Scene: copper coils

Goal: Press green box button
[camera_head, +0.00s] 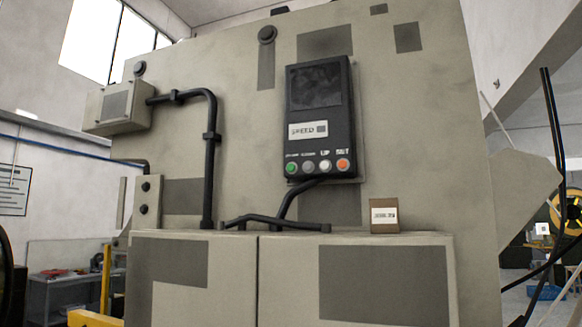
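A dark control box (320,118) is mounted upright on the front of a large beige machine. It has a dark screen (316,85) at the top and a "SPEED" label below it. A row of round buttons runs along its lower edge. The green button (291,168) is at the left end of the row. To its right are a grey button (308,167), a white button (325,166) and an orange-red button (343,165). Neither of my grippers shows in this view.
The beige cabinet (235,280) juts out below the control box. A small brown box (384,215) stands on its top, with black cables (275,222) to the left. A black pipe (211,150) runs down the machine. The space before the panel looks clear.

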